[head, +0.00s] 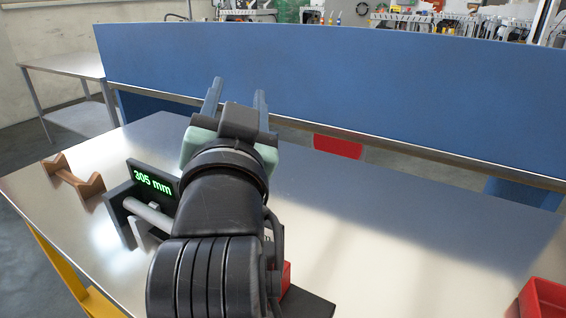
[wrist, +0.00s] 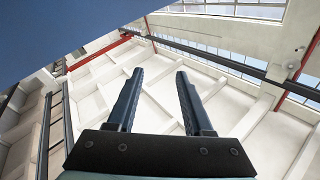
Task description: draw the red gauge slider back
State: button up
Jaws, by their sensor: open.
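The gauge has a dark upright panel with a green "305 mm" display (head: 153,181) and a grey rod (head: 148,216) at its front, left of my arm. A small red piece (head: 286,276), probably the red slider, shows at the right edge of my arm, above a dark base (head: 308,303). My arm hides most of the gauge between them. My gripper (head: 238,90) is raised, well away from the red piece, with its fingers pointing up and away. In the wrist view the two fingers (wrist: 159,74) are apart with nothing between them.
A brown wooden cradle (head: 73,180) stands at the left of the metal table (head: 400,230). A red bin (head: 545,298) is at the lower right. A blue partition (head: 330,80) rises behind, with a red patch (head: 338,147) below it. The table's right middle is clear.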

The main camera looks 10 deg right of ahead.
jog(key=w+f+m+g+p, duration=0.25)
jog(key=w+g+p, duration=0.25)
jog(key=p, duration=0.3)
jog(key=m+g+h+p, duration=0.4)
jog(key=m+g+p, duration=0.75)
jog(key=p, duration=1.45)
send_near(267, 249)
jog(key=w+d+f+g+b, duration=0.1)
jog(key=f+b, duration=0.1)
jog(key=w+d+f+n+g+b, duration=0.1)
jog(key=f, duration=0.1)
jog(key=w+d+f+n+g+b, duration=0.1)
jog(key=f+b, duration=0.1)
jog(key=f, duration=0.1)
jog(key=shift+d+f+y+b, duration=0.15)
jog(key=shift+d+y+b, duration=0.15)
grip_shut()
